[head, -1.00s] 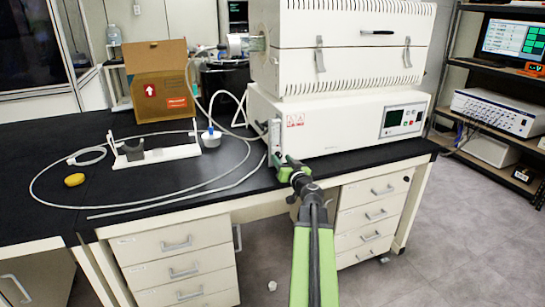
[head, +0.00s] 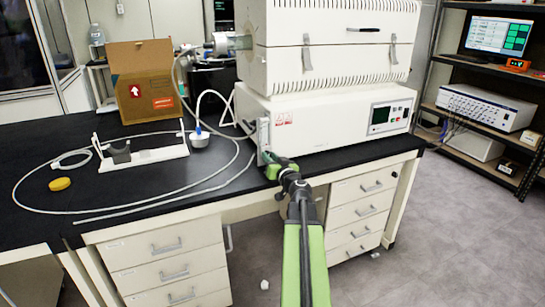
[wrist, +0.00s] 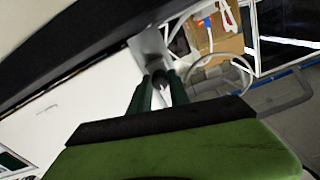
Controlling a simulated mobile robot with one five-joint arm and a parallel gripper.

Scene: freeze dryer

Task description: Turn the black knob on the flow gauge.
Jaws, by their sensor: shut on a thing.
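The flow gauge (head: 264,134) is a narrow upright panel at the left front corner of the white machine on the bench. It also shows in the wrist view (wrist: 148,44), beyond my fingers. My gripper (head: 267,157) is at the gauge's lower end, reaching in from the front. In the wrist view my gripper (wrist: 160,88) has its two dark green fingers on either side of a small dark knob (wrist: 163,77), shut on it. The knob is mostly covered by the fingers, so how far it is turned cannot be told. In the head view the gripper hides it.
The white machine (head: 335,120) stands right beside my gripper. A hose (head: 150,203) loops over the black bench top. A white stand (head: 145,158), a yellow round thing (head: 60,184) and a cardboard box (head: 145,85) are to the left. Drawers (head: 360,208) are below the bench edge.

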